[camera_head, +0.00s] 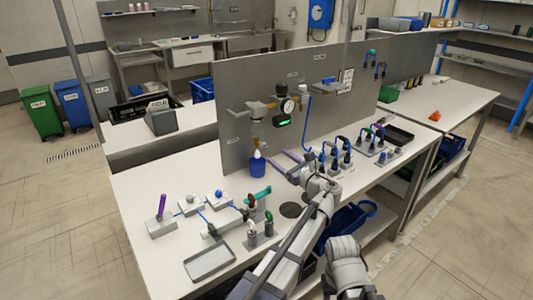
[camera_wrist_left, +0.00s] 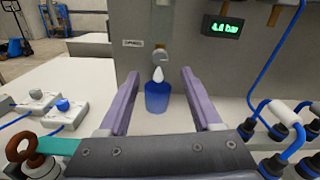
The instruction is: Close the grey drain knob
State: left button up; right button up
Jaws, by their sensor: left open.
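A small round grey-brown knob (camera_wrist_left: 159,51), which looks like the drain knob, shows in the left wrist view beside a small label on the grey panel. Just below it is a white drop-shaped piece (camera_wrist_left: 158,74). My left gripper (camera_wrist_left: 160,74) is open and empty. Its two purple fingers point at the panel, one to each side of the bottle in the picture, and the knob appears beyond and between the tips. I cannot tell the knob's turn position. My right gripper is out of view.
A gauge (camera_head: 287,106) and a green-lit display (camera_head: 283,122) are on the panel (camera_head: 235,85) above. Blue hoses with fittings (camera_wrist_left: 284,112) stand close on the right. Valve blocks (camera_head: 190,205) and a grey tray (camera_head: 209,262) lie on the left part of the bench.

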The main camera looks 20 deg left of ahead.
aim_at(265, 147)
pick_arm(q)
jog(key=shift+x, duration=3.9)
grip_shut()
